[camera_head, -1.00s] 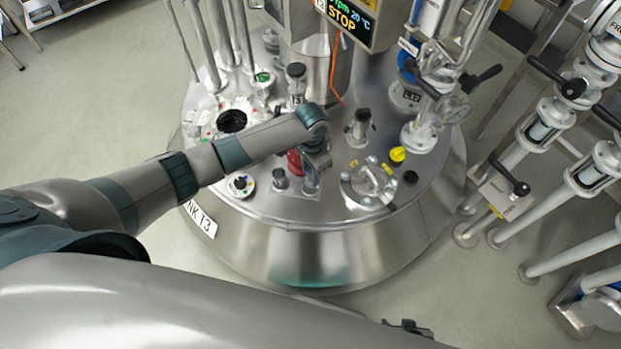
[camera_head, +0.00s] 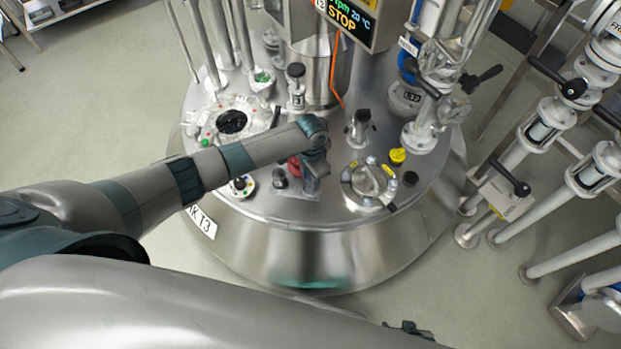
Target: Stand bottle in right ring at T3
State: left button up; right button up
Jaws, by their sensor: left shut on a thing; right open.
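The tank marked T3 (camera_head: 330,243) is a round steel vessel with a crowded lid. My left arm reaches over the lid from the left. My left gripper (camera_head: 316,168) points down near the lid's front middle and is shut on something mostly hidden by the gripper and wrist. I take it to be the bottle, but its shape cannot be made out. A red part (camera_head: 294,167) shows just left of the gripper. I cannot pick out the right ring with certainty. My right gripper cannot be made out; only a small dark part shows at the bottom edge.
Right of the gripper are a round sight-glass fitting (camera_head: 368,181), a yellow cap (camera_head: 397,156) and a steel stub with a dark top (camera_head: 360,128). A dark open port (camera_head: 232,121) lies left. Pipes and valves (camera_head: 541,128) stand at right. A display (camera_head: 350,18) hangs behind.

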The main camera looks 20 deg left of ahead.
pick_arm(q)
jog(key=shift+f, duration=0.15)
jog(key=o, duration=1)
pick_arm(e)
jog(key=shift+d, duration=0.15)
pick_arm(q)
notch_tip(320, 180, up, 12)
jog(key=shift+r+p, duration=0.2)
jog(key=shift+p, duration=0.35)
pick_arm(e)
jog(key=shift+w+a+r+t, duration=0.1)
jog(key=shift+w+a+t, duration=0.15)
jog(key=shift+a, duration=0.2)
jog(key=shift+w+a+r+t, duration=0.1)
jog(key=shift+w+a+t, duration=0.1)
jog(key=shift+a, duration=0.2)
jog(key=shift+d, duration=0.2)
